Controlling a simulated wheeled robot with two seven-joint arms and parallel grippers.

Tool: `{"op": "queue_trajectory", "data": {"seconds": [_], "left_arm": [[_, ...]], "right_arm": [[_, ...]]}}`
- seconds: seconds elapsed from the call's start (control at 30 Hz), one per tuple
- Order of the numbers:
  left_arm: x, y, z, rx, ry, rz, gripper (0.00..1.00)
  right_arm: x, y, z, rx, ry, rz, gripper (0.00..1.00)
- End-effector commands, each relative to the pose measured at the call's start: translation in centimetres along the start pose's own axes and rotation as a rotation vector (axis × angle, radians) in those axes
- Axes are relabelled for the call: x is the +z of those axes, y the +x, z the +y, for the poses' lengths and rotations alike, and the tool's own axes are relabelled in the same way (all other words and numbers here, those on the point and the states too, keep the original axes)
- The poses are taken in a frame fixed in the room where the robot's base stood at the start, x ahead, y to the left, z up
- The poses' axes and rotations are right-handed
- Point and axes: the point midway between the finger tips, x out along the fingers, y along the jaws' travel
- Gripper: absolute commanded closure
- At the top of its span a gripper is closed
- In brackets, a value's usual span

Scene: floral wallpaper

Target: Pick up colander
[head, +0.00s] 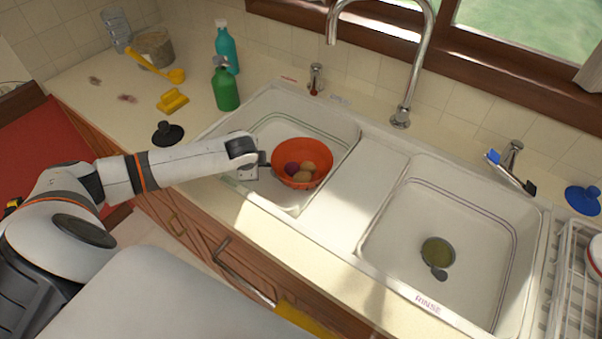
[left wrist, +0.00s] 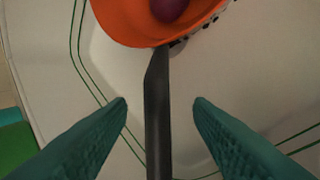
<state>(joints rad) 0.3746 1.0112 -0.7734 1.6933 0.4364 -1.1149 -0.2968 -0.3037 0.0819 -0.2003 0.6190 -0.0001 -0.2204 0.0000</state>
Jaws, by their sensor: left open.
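The orange colander (head: 322,158) sits in the left sink basin and holds a purple round item (head: 291,168) and light brown round items (head: 304,172). In the left wrist view the colander (left wrist: 135,28) is at the top, and its dark straight handle (left wrist: 158,130) runs down the picture. My left gripper (head: 262,165) reaches over the near edge of the left basin at the handle. Its green fingers (left wrist: 160,101) are open, one on each side of the handle, with gaps on both sides. My right gripper is not in view.
The right basin (head: 400,215) is empty except for its drain (head: 437,252). A tall faucet (head: 400,115) stands behind the sinks. Green (head: 225,90) and teal (head: 227,48) bottles and a black plunger-like stopper (head: 167,134) stand left. A dish rack (head: 575,290) is at right.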

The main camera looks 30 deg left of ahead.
Motion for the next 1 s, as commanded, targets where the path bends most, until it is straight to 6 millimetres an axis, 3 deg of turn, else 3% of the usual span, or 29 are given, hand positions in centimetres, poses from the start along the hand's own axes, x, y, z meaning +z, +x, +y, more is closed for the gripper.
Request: {"op": "queue_trajectory", "data": {"seconds": [0.43,0.73,0.77,1.0], "left_arm": [[0.1,5.0,0.0,0.000,-0.001,0.000,0.53],[0.0,5.5,0.0,0.001,0.000,0.000,0.53],[0.0,5.5,0.0,0.001,0.000,0.000,0.55],[0.0,5.5,0.0,0.001,0.000,0.000,0.94]], "right_arm": [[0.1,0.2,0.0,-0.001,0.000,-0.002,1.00],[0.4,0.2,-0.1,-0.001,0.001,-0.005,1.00],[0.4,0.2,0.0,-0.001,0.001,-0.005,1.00],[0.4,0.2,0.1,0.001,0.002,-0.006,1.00]]}}
